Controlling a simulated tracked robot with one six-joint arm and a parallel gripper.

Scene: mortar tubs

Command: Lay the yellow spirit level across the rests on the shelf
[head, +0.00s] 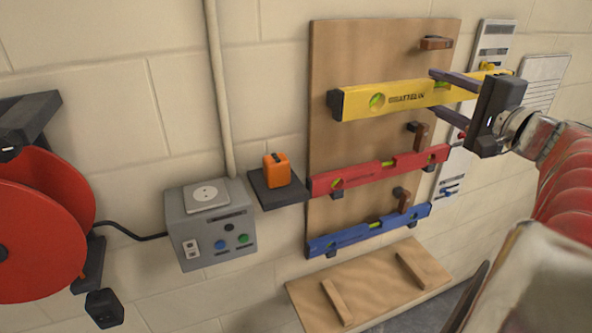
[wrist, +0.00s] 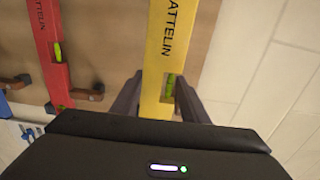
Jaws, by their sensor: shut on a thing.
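The yellow spirit level (head: 400,97) is in front of the upper part of the wooden board, roughly level in the head view. My gripper (head: 443,94) is shut on it near its right end. In the wrist view the yellow level (wrist: 172,45) runs upward between the two fingers of my gripper (wrist: 158,95). Its left end is at a dark block (head: 335,104); I cannot tell whether it rests there. The wooden shelf (head: 380,283) below the board bears two wooden rests, a left one (head: 338,302) and a right one (head: 412,271). Nothing lies across them.
A red level (head: 360,176) and a blue level (head: 350,238) hang below on the wooden board (head: 335,60), with brown-and-black holders (head: 417,134) nearby. Left of the board are a small ledge (head: 290,196) with an orange device (head: 276,170), a grey socket box (head: 209,225) and a red reel (head: 45,225).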

